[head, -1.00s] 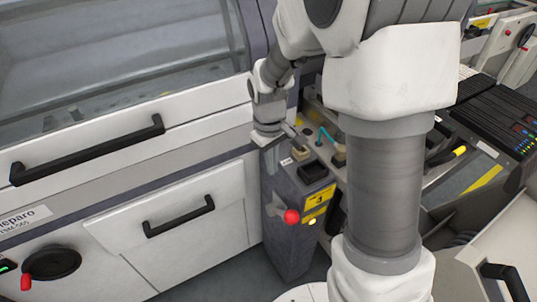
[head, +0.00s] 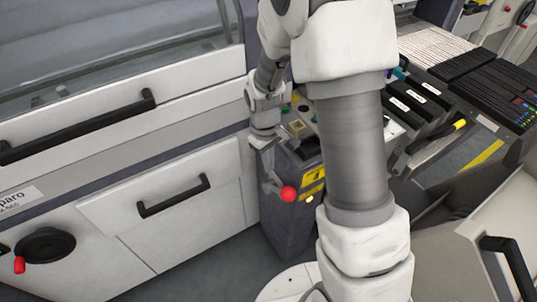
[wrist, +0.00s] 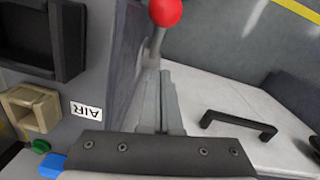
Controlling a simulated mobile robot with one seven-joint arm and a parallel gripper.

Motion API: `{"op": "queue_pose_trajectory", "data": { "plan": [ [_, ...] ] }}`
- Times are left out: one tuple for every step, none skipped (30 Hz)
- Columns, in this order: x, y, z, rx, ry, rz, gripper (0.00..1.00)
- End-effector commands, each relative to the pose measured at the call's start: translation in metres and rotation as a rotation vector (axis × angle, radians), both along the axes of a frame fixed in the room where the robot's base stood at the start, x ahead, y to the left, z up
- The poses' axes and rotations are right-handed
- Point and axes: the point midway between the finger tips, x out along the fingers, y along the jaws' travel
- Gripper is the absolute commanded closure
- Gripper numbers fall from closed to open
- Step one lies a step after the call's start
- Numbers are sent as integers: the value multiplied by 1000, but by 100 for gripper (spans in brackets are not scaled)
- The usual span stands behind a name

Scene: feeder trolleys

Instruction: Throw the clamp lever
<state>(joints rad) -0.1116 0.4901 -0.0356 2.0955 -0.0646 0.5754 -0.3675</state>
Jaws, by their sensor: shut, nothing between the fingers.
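The clamp lever, a grey bar with a red ball knob (head: 288,193), is on the side of a grey control pedestal (head: 287,230). In the wrist view the red ball (wrist: 165,12) is at the top, with its grey shank running down toward the fingertips. My gripper (head: 267,172) points down beside the pedestal, close to the lever. In the wrist view my gripper (wrist: 160,75) has its fingers together, with nothing between them. The tips overlap the lower shank there; whether they touch it I cannot tell. The lever's pivot is hidden.
A white cabinet with black drawer handles (head: 172,195) stands left. The pedestal top carries a beige rocker (wrist: 35,107), an AIR label (wrist: 86,109) and a green button (wrist: 40,146). Black feeders (head: 487,90) stand right. My arm hides part of the pedestal.

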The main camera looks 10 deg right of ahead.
Motion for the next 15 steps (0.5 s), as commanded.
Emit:
{"op": "queue_pose_trajectory", "data": {
  "plan": [
    [-1,-1,-15,-1,4,0,100],
    [-1,-1,-21,-1,4,0,100],
    [-1,-1,-29,-1,3,0,100],
    [-6,-5,-25,0,0,-2,100],
    [-11,-8,-25,0,0,-2,100],
    [-16,-10,-26,0,0,-2,100],
    [-19,-12,-27,0,0,-2,100],
    [-22,-14,-27,0,-1,-2,100],
    [-25,-16,-28,0,-1,-3,100],
    [-28,-17,-28,0,0,-3,100],
    [-29,-18,-28,0,0,-2,100],
    [-31,-19,-29,0,0,-1,100],
    [-32,-20,-29,0,-1,-1,100],
    [-33,-20,-29,0,-1,-1,100],
    [-34,-20,-29,0,-1,0,100]
  ]
}}
